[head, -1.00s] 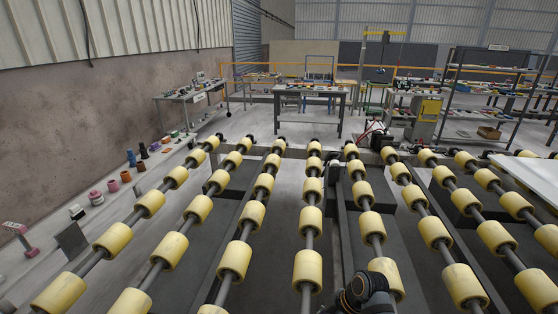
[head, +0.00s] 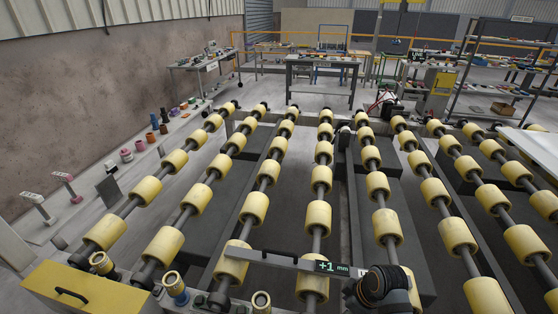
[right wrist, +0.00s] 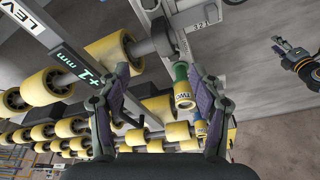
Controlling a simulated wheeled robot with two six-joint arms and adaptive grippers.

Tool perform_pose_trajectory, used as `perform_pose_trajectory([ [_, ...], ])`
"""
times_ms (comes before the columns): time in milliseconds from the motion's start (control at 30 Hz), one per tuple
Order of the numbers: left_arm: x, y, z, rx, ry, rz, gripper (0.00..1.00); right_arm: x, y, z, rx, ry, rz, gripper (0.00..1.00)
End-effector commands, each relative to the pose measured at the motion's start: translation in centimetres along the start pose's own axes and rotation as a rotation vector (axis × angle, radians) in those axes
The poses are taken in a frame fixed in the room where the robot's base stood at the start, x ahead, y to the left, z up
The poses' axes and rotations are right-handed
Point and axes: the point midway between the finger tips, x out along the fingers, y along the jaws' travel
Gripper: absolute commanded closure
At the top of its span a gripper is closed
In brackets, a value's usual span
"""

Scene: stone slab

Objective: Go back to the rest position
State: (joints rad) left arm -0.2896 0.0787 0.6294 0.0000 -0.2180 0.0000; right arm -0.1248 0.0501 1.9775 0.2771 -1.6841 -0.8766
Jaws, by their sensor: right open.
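My right gripper (right wrist: 160,72) is open in the right wrist view, with its two dark fingers spread apart and nothing clearly held. A grey level bar marked "+1 mm" (right wrist: 62,52) runs beside its left finger; I cannot tell whether they touch. In the head view this bar (head: 290,260) lies across the near rollers, left of a dark, ringed link of my right arm. A dark gripper, apparently my left one (right wrist: 290,50), shows small at the upper right of the right wrist view; its jaw state is unclear. No left arm shows in the head view.
Rows of yellow rollers (head: 320,215) fill the middle. A yellow box (head: 80,288) and several short cylinders (head: 174,285) stand at the near left. A pale flat panel (head: 537,147) is at the right edge. Workbenches (head: 322,63) stand behind, a wall (head: 90,110) at left.

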Motion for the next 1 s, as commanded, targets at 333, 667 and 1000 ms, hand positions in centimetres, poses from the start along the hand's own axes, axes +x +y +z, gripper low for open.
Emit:
perform_pose_trajectory([
  [333, -0.1, 0.2, 2.0, 0.0, -0.031, 0.002, 0.6, -3.2, -2.3, 5.4, 0.421, -0.048, 0.176, 0.35],
  [667, 0.0, 0.0, 1.5, 0.001, -0.024, 0.0, 0.6, -7.7, -4.3, 8.9, 0.781, -0.011, 0.341, 0.35],
  [1000, 0.6, -0.1, 1.3, 0.002, -0.018, -0.002, 0.6, 0.8, -2.7, 11.5, 0.825, -0.039, 0.338, 0.35],
])
